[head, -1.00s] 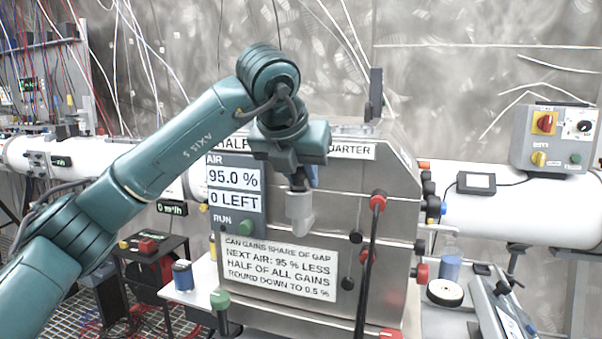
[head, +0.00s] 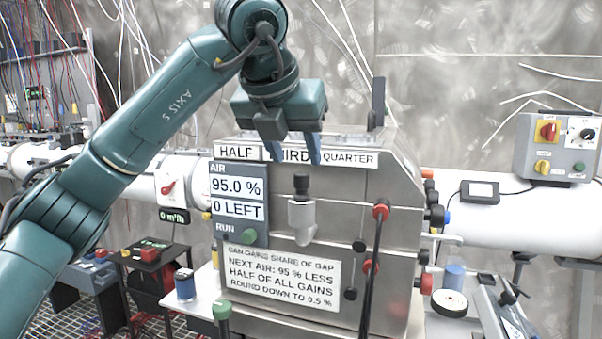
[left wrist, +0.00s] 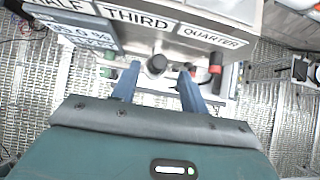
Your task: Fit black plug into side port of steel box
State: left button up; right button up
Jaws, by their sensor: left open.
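The steel box (head: 330,180) stands in the middle of the head view with its labelled front towards me. A grey fitting (head: 302,222) sticks out of its front. A black plug (head: 301,185) stands upright in the top of this fitting; how deep it sits I cannot tell. In the left wrist view the black plug (left wrist: 156,66) shows from above, beyond and between the fingertips. My left gripper (head: 294,158) is open and empty above the plug, apart from it. Its blue fingers (left wrist: 158,80) point down in the head view. My right gripper is not in view.
Black and red knobs (head: 432,215) line the box's right side. A green knob (head: 222,311) is at lower left. A white pipe (head: 490,218) runs behind.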

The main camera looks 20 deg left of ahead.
pick_arm(q)
jog(key=v, duration=0.4)
jog(key=d+f+m+g+h, duration=0.4)
jog(key=d+f+g+h, duration=0.15)
jog(key=d+f, duration=0.65)
jog(key=s+d+f+g+h, duration=0.65)
jog(key=s+d+h, duration=0.2)
jog(key=h, duration=0.55)
jog(key=w+a+f+n+t+y, duration=0.25)
jog(key=a+f+n+t, duration=0.35)
jog(key=n+t, duration=0.65)
jog(key=w+a+f+n+t+y, duration=0.1)
jog(key=a+f+n+t+y, duration=0.25)
jog(key=f+n+t, duration=0.85)
jog(key=s+a+f+n+g+y, duration=0.3)
jog(key=s+f+n, duration=0.3)
jog(key=f, duration=0.4)
jog(key=s+a+f+n+g+y, duration=0.4)
jog(key=s+f+n+g+y, duration=0.1)
jog(key=f, duration=0.5)
jog(key=shift+s+a+n+g+y, duration=0.15)
jog(key=shift+s+n+g+y, duration=0.2)
jog(key=shift+s+n+y, duration=0.6)
